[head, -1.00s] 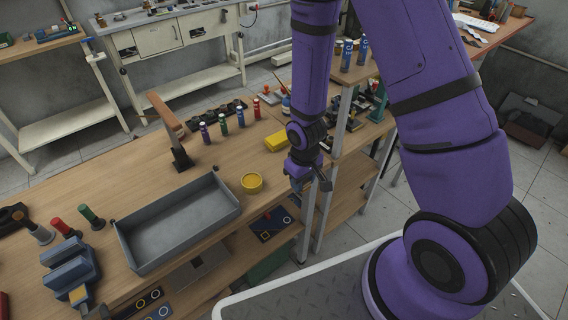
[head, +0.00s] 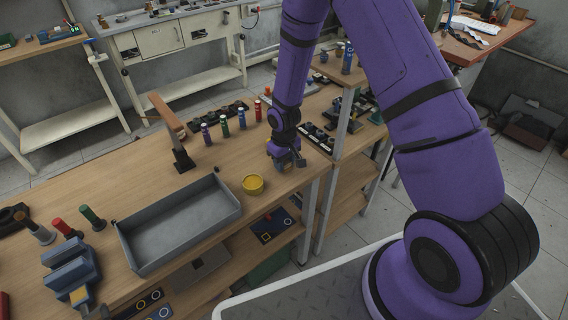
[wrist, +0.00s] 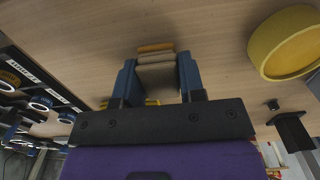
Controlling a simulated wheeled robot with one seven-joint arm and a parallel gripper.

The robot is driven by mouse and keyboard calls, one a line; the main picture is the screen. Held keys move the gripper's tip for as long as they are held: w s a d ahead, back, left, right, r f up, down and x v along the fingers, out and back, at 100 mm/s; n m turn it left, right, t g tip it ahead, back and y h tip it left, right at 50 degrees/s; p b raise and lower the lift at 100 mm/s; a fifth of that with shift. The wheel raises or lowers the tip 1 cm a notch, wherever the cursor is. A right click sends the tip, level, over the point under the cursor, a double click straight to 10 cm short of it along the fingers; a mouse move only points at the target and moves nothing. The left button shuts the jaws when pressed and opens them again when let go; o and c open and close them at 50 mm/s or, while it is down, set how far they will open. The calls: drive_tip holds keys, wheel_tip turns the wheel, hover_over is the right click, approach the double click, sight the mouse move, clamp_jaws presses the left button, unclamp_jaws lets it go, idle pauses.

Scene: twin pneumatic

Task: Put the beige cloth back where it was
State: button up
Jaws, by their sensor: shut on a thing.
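My gripper (head: 287,163) is low over the wooden bench top, near its front right edge and to the right of the yellow round dish (head: 253,184). In the wrist view, its blue fingers (wrist: 157,80) are shut on the beige cloth (wrist: 157,68), a folded block between them. An orange strip (wrist: 155,48) shows just beyond the cloth; I cannot tell whether it is held too. In the head view the gripper hides the cloth. I cannot tell whether the cloth touches the bench.
The yellow dish (wrist: 285,42) is close to the fingers in the wrist view. A grey tray (head: 128,246) stands left of it. Several small bottles (head: 224,127) stand behind. A shelf post (head: 326,205) rises on the right.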

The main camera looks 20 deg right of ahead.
drive_tip(key=shift+f, duration=0.45)
drive_tip(key=shift+f, duration=0.1)
drive_tip(key=o, duration=0.8)
